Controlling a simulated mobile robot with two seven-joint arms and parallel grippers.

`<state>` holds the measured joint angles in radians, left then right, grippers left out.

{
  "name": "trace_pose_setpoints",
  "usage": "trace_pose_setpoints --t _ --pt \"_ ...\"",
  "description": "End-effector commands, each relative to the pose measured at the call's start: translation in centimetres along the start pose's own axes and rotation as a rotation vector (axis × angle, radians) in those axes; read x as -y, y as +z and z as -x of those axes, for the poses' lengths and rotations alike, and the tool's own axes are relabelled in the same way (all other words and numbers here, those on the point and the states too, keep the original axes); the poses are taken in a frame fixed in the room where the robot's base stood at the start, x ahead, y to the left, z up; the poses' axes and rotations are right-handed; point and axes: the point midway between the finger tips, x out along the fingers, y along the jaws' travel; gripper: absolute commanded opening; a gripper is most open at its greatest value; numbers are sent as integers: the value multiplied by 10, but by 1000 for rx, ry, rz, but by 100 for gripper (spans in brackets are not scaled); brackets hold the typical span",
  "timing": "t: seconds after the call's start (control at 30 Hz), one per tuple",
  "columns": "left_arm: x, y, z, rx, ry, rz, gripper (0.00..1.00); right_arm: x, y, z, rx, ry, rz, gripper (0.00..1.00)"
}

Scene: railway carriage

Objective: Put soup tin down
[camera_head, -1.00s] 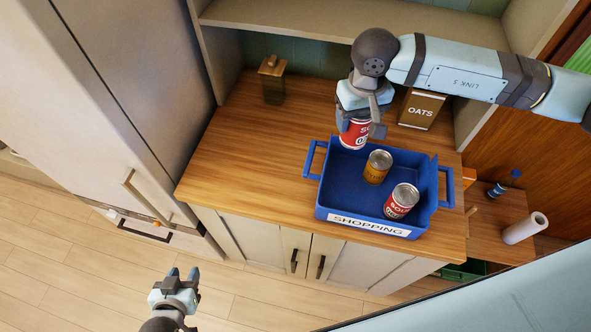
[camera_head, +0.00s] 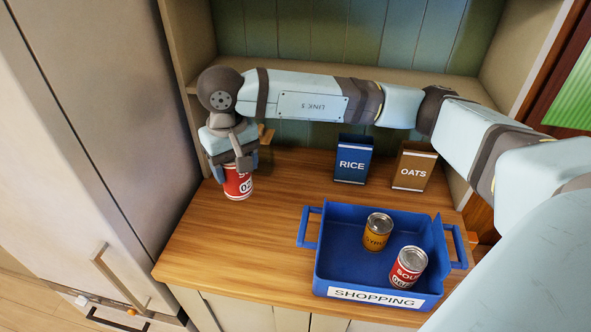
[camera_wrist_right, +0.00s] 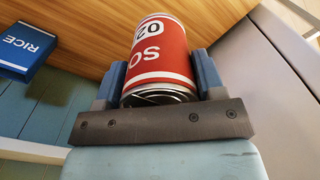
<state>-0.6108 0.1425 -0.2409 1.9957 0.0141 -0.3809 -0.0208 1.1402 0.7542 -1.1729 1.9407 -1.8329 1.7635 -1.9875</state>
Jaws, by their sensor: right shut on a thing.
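A red and white soup tin (camera_head: 238,183) is held in my right gripper (camera_head: 232,173) over the left part of the wooden counter (camera_head: 230,235). In the right wrist view the tin (camera_wrist_right: 160,55) sits between the two blue fingers of the gripper (camera_wrist_right: 160,80). I cannot tell whether the tin's base touches the counter. A second red soup tin (camera_head: 408,267) stands in the blue shopping crate (camera_head: 375,297), beside a yellow tin (camera_head: 377,232). My left gripper is out of view.
A blue rice box (camera_head: 352,160) and a brown oats box (camera_head: 413,167) stand at the back of the counter. A brown-lidded jar (camera_head: 265,150) is partly hidden behind my right gripper. A tall cabinet (camera_head: 95,130) borders the left. Counter left of the crate is clear.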

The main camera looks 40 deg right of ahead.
Motion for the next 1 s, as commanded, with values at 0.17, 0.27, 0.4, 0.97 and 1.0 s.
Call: trace_pose_setpoints --t 0.17,0.27,0.4,0.97,1.0 --pt "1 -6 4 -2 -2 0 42 0 0 -15 6 2 -3 28" --pt "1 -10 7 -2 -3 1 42 0 1 -38 8 2 -4 28" --pt "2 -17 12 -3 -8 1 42 0 1 -76 8 2 -3 28" --pt "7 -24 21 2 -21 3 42 0 1 -164 3 1 -2 28" --pt "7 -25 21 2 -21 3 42 0 1 -168 4 1 -2 28"
